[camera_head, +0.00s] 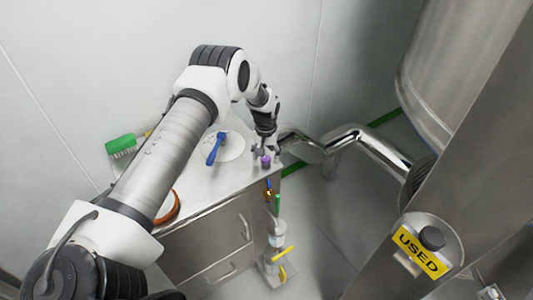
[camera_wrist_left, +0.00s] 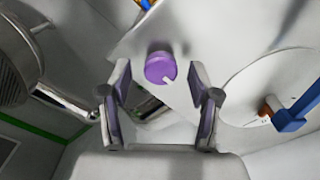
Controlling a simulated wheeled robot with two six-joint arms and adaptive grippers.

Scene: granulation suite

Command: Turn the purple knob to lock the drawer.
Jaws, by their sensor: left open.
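The purple knob (camera_head: 266,161) sits on the cabinet top near its right corner. In the left wrist view the purple knob (camera_wrist_left: 160,67) is round with a small white mark on its lower edge. My left gripper (camera_head: 265,154) points down at the knob from above. In the left wrist view my left gripper (camera_wrist_left: 160,80) is open, with one finger on each side of the knob and gaps between. The drawer (camera_head: 228,268) is in the metal cabinet front and looks closed; which drawer the knob belongs to I cannot tell. My right gripper is not in view.
A white plate (camera_head: 233,150) with a blue-handled tool (camera_head: 215,149) lies left of the knob. A green brush (camera_head: 122,145) and an orange-brown ring (camera_head: 170,209) lie farther left. Steel pipe (camera_head: 362,140) and a column with a USED sign (camera_head: 419,256) stand at right.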

